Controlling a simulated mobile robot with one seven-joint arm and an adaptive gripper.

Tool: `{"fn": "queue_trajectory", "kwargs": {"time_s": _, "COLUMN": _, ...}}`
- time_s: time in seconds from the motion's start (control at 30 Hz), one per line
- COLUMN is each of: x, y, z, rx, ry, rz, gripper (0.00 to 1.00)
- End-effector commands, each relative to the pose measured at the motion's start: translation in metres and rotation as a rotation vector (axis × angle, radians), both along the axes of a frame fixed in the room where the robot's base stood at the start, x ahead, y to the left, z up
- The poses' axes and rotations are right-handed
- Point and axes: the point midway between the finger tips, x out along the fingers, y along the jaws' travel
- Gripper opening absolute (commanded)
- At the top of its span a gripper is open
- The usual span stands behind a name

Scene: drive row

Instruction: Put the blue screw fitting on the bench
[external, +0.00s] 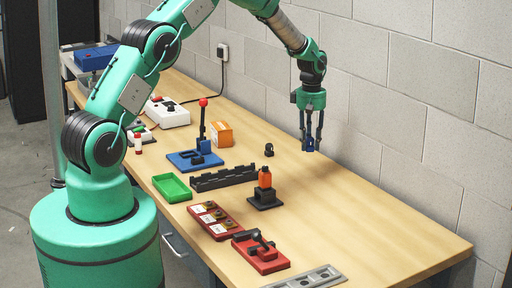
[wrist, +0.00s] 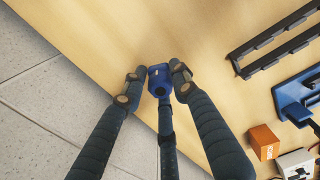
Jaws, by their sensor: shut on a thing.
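The blue screw fitting (wrist: 160,79) is a small blue piece with a dark round hole, held between the fingertips in the wrist view. My gripper (wrist: 158,85) is shut on it. In the external view my gripper (external: 310,148) points down above the back part of the wooden bench (external: 385,220), near the block wall, with the blue fitting (external: 308,145) between its fingertips. The fitting seems to be above the bench top; the exact gap cannot be told.
A small black part (external: 269,150) stands left of my gripper. An orange bottle on a black stand (external: 265,200), a black rack (external: 223,179), an orange box (external: 221,134) and a blue press (external: 195,160) stand farther left. The bench's right part near the wall is clear.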

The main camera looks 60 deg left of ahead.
Motion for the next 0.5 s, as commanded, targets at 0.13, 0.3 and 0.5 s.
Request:
{"fn": "queue_trajectory", "kwargs": {"time_s": 0.13, "x": 0.004, "y": 0.050, "z": -0.003, "rx": 0.000, "ry": -0.001, "rz": 0.123, "gripper": 0.02}}
{"fn": "queue_trajectory", "kwargs": {"time_s": 0.3, "x": 0.004, "y": 0.101, "z": -0.007, "rx": 0.000, "ry": -0.001, "rz": 0.253, "gripper": 0.02}}
{"fn": "queue_trajectory", "kwargs": {"time_s": 0.5, "x": 0.001, "y": 0.141, "z": -0.011, "rx": 0.000, "ry": -0.001, "rz": 0.357, "gripper": 0.02}}
